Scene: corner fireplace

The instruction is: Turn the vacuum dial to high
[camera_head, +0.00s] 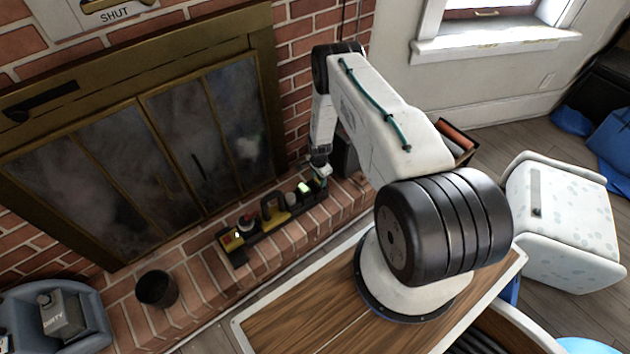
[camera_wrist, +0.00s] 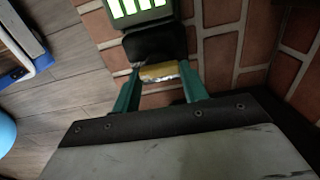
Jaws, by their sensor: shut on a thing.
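My gripper (camera_head: 322,172) reaches down to the brick hearth, at the right end of a dark tray. In the wrist view its teal fingers (camera_wrist: 159,70) are shut on a small yellow piece with a silvery edge (camera_wrist: 158,73). A dark body (camera_wrist: 155,45) with a lit green display (camera_wrist: 139,9) lies just beyond this piece; I cannot tell if they are joined. A small green-lit thing also shows beside my gripper in the head view (camera_head: 304,187). I cannot make out a vacuum or its dial for certain in either view.
The dark tray (camera_head: 268,234) holds yellow and black tools. A dark bucket (camera_head: 157,289) stands on the hearth, with a grey-blue container marked DIRTY (camera_head: 62,316) at lower left. The glass fireplace doors (camera_head: 190,140) rise behind. A white speckled box (camera_head: 565,220) stands right.

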